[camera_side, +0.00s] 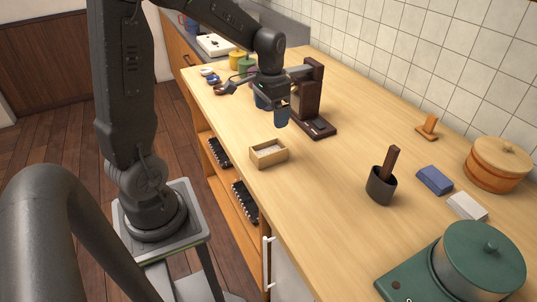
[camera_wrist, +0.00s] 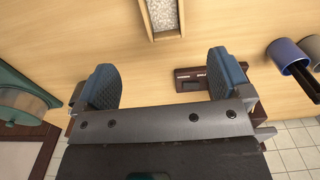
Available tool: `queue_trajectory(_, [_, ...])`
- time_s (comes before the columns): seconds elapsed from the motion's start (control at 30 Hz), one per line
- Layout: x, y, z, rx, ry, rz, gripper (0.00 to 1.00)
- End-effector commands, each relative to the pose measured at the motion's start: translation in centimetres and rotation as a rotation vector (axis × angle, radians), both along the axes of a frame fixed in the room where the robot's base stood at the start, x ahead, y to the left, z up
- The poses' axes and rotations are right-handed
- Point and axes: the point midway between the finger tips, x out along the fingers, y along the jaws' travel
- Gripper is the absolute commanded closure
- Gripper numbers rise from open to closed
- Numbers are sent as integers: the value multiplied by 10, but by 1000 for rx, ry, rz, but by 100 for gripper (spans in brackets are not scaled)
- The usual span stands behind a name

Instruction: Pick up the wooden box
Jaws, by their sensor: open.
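The wooden box (camera_side: 270,160) is a small, open, light-wood tray with pale grainy contents. It sits on the wooden counter near its front edge in the side view. In the wrist view, the box (camera_wrist: 167,37) is cut off by the top edge, ahead of the fingers. My gripper (camera_side: 272,108) is open and empty, with its blue finger pads pointing down. It hangs above the counter, behind the box and apart from it. In the wrist view, both pads of my gripper (camera_wrist: 163,81) are wide apart with nothing between them.
A dark brown machine (camera_side: 308,95) stands close behind my gripper. A dark cup with a brown handle (camera_side: 381,188), a blue block (camera_side: 434,180) and a green pot (camera_side: 478,265) are farther right. Several cups and bowls stand at the far left. Counter around the box is clear.

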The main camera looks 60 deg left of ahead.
Motion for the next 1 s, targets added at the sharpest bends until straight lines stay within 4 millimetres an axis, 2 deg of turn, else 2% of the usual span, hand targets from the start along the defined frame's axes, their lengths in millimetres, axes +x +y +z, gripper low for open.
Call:
queue_trajectory(0.17, [2, 8, -17, -10, 20, 0, 4])
queue_trajectory(0.5, [1, 7, -79, -10, 20, 0, 4])
queue_trajectory(0.77, [0, 6, -98, -8, 17, 0, 4])
queue_trajectory(1.0, [-6, 6, -132, -10, 19, 1, 4])
